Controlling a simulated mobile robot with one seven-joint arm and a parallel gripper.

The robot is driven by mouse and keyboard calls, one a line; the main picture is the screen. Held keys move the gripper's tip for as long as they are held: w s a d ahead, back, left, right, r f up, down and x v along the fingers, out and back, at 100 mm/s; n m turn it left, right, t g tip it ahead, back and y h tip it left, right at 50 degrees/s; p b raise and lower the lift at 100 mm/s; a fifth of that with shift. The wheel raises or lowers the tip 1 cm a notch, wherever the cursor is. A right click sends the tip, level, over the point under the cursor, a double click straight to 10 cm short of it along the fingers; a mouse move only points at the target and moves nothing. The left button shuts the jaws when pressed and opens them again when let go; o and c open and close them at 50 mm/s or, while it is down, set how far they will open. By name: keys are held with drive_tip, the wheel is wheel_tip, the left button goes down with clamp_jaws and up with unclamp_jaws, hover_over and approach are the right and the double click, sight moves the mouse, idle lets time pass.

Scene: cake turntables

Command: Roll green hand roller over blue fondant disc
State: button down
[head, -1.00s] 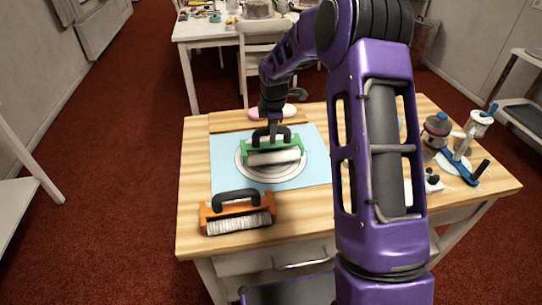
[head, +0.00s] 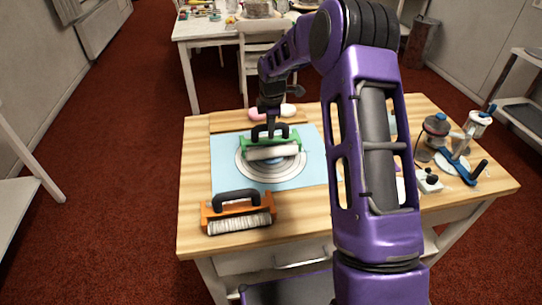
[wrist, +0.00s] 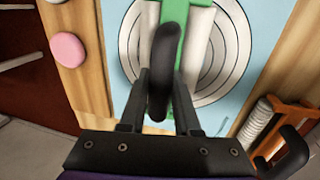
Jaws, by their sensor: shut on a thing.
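The green hand roller (head: 285,143) has a white cylinder and a black handle. It is over the ringed turntable plate (head: 243,166), on its far half. My gripper (head: 270,126) is shut on the black handle from above. In the wrist view, the handle (wrist: 165,65) sits between the fingers, with the green frame beyond it. A small blue patch (head: 270,164), probably the blue fondant disc, shows just in front of the roller; the rest is hidden. I cannot tell whether the cylinder touches it.
A light blue mat (head: 225,178) lies under the plate. An orange roller (head: 237,222) with a ridged white cylinder lies at the near left. A pink disc (wrist: 67,49) and a white piece lie behind the mat. Bottles and a blue-handled tool (head: 455,166) crowd the right side.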

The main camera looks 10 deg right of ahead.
drive_tip(key=shift+s+f, duration=0.2)
drive_tip(key=shift+f, duration=0.05)
drive_tip(key=shift+s, duration=0.6)
drive_tip(key=shift+s+f, duration=0.1)
drive_tip(key=shift+s, duration=0.5)
drive_tip(key=shift+w, duration=0.7)
